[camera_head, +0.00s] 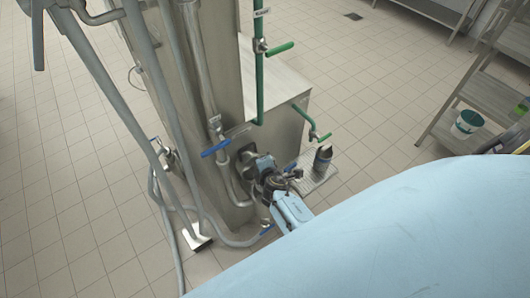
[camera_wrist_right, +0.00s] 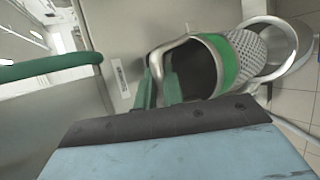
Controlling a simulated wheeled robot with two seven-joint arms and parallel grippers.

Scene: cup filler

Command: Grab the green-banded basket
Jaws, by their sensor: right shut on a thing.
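The green-banded basket (camera_wrist_right: 247,50) is a perforated metal cylinder with a bright green band near its open, dark mouth. It lies tilted in the right wrist view, its mouth facing me. A metal loop handle stands at its left rim. My right gripper (camera_wrist_right: 160,88) has green fingers shut on this handle. In the head view my right gripper (camera_head: 268,182) is against the steel machine, low in the middle. I cannot clearly make out the basket there. My left gripper is not in view.
A steel column with pipes (camera_head: 215,90) and blue and green valve levers stands around my right gripper. A dark cylinder (camera_head: 323,157) stands on a grate to its right. A shelf with a green-banded bucket (camera_head: 467,124) is at far right. Tiled floor is open between.

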